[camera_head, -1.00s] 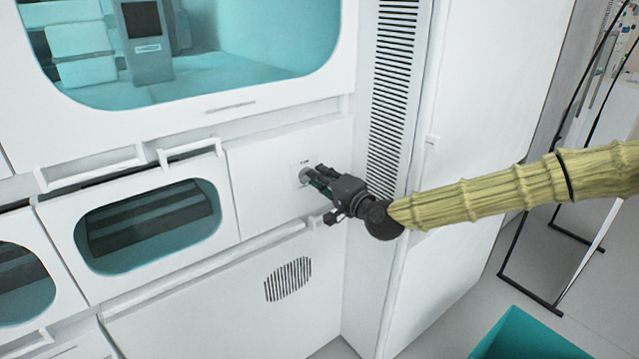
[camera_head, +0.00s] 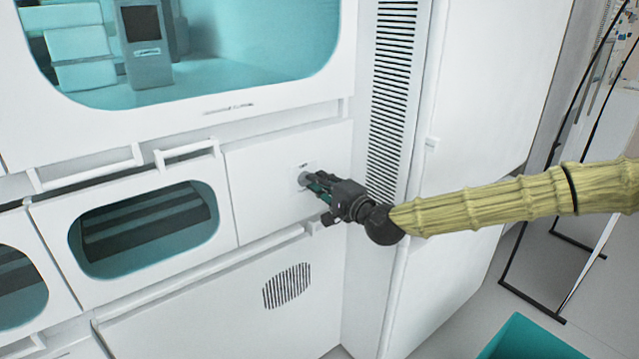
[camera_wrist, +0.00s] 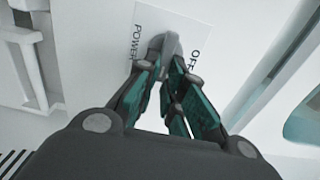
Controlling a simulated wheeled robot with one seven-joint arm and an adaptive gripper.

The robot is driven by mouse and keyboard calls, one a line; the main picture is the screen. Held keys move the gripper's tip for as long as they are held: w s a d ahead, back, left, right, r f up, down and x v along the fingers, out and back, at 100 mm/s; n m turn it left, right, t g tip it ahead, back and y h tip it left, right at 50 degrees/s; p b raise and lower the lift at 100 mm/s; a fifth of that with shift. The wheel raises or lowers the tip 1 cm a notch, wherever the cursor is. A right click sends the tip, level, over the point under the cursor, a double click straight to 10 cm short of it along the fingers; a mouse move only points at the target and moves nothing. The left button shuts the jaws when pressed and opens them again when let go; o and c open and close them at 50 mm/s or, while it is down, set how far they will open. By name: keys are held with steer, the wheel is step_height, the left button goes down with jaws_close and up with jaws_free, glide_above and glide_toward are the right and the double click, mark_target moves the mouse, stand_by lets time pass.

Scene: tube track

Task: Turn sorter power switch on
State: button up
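The sorter power switch is a small grey knob (camera_wrist: 172,44) on a white label plate in the wrist view. The plate reads POWER on one side and OFF on the other. In the head view the knob (camera_head: 303,178) sits on the white panel right of the lower windows. My gripper (camera_head: 314,181) is at the panel with its fingertips at the knob. In the wrist view the green-padded fingers (camera_wrist: 168,70) are drawn together about the knob and partly hide it. The exact contact is hard to make out.
A white handle bar (camera_head: 187,149) and a windowed drawer (camera_head: 150,228) lie left of the switch panel. A vertical vent grille (camera_head: 394,95) runs to its right. A teal bin (camera_head: 530,340) stands on the floor at bottom right.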

steer(key=o, duration=0.5)
steer(key=shift+c, duration=0.2)
steer(key=v, duration=1.2)
steer(key=shift+f, duration=0.1)
